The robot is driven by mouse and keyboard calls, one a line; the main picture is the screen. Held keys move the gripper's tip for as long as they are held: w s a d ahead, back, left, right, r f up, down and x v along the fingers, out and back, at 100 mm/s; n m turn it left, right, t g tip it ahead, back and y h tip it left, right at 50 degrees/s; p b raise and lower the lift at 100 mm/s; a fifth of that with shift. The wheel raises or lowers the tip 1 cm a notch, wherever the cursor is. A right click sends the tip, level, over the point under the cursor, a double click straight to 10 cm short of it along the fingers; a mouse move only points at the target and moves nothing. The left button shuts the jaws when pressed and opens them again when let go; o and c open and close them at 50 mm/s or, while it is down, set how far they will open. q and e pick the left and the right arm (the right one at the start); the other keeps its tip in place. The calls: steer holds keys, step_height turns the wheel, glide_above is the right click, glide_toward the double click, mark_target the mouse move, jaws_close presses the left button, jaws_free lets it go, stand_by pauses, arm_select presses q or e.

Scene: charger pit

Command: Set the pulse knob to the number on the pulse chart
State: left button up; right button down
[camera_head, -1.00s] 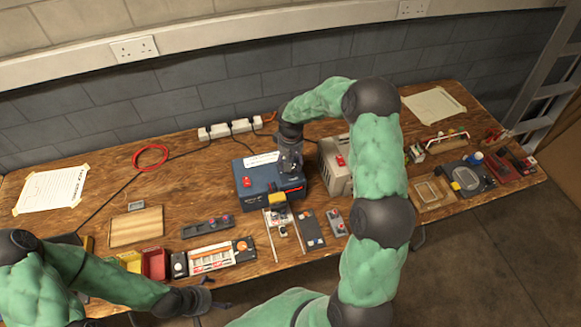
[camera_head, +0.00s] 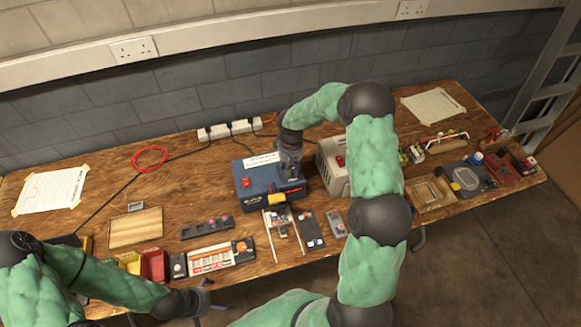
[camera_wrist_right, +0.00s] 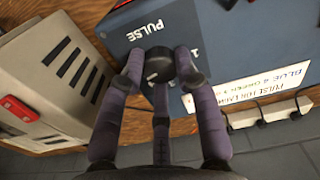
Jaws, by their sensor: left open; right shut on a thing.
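The blue charger box (camera_head: 248,192) stands at the middle of the bench. In the right wrist view its blue face (camera_wrist_right: 190,30) bears the word PULSE beside a round black knob (camera_wrist_right: 158,66). My right gripper (camera_wrist_right: 160,72) is shut on the knob, its purple fingers around it. In the head view this gripper (camera_head: 290,165) is above the box and hides the knob. Some dial numerals are hidden by the fingers. My left gripper (camera_head: 206,299) is open and empty near the bench's front edge.
A beige box (camera_head: 331,160) with a red switch stands right of the charger. A white socket strip (camera_head: 230,130) lies behind it. Small panels and trays, including a red bin (camera_head: 152,264), crowd the front. A red cable coil (camera_head: 150,157) lies at the back left.

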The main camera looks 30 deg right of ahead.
steer(key=n+p, duration=0.1)
steer(key=n, duration=0.3)
steer(key=n+p, duration=0.1)
steer(key=n, duration=0.3)
steer(key=shift+n, duration=0.3)
steer(key=n+p, duration=0.1)
steer(key=n, duration=0.3)
steer(key=shift+n+p, duration=0.6)
steer(key=shift+n, duration=1)
steer(key=c, duration=0.9)
jaws_free()
